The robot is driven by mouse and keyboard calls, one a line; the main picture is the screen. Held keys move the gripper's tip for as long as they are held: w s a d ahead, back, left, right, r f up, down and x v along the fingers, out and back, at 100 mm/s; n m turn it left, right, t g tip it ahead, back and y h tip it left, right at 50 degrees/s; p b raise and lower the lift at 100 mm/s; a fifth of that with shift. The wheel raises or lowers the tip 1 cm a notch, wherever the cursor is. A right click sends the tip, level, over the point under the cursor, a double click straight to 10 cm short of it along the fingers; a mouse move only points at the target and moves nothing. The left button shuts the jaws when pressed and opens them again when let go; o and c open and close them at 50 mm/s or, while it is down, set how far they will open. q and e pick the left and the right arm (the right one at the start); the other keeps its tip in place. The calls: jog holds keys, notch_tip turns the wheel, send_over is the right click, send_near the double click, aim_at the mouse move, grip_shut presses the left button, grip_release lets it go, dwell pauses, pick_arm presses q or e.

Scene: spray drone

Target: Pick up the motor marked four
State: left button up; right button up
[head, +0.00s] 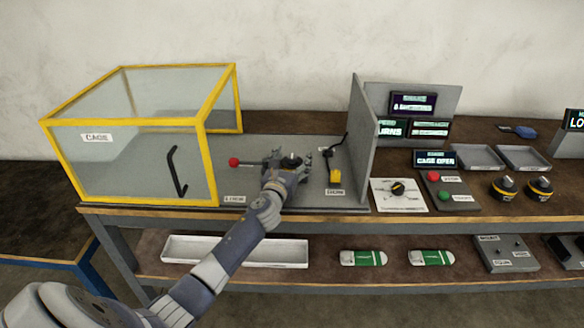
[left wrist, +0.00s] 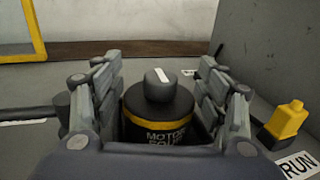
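The motor marked four is a dark cylinder with a yellow band, a rounded cap and lettering reading "MOTOR FOUR"; it stands upright in the left wrist view (left wrist: 158,112). In the head view only its dark top (head: 291,160) shows between the fingers. My left gripper (head: 290,163) is open around it, one finger on each side, and narrow gaps show beside the motor in the left wrist view (left wrist: 160,95). The motor's lower part is hidden by my gripper. My right gripper is not in view.
A yellow-framed clear cage (head: 205,150) stands left. A red-knobbed lever (head: 234,162) is beside my gripper; a yellow switch (head: 335,176) and a grey upright panel (head: 361,140) stand right. Two similar motors, one here (head: 503,188), sit at far right. Trays (head: 478,157) lie behind them.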

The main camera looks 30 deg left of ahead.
pick_arm(q)
jog(key=c, duration=0.9)
jog(key=shift+r, duration=0.1)
jog(key=shift+c, duration=1.2)
jog(key=shift+r, duration=0.1)
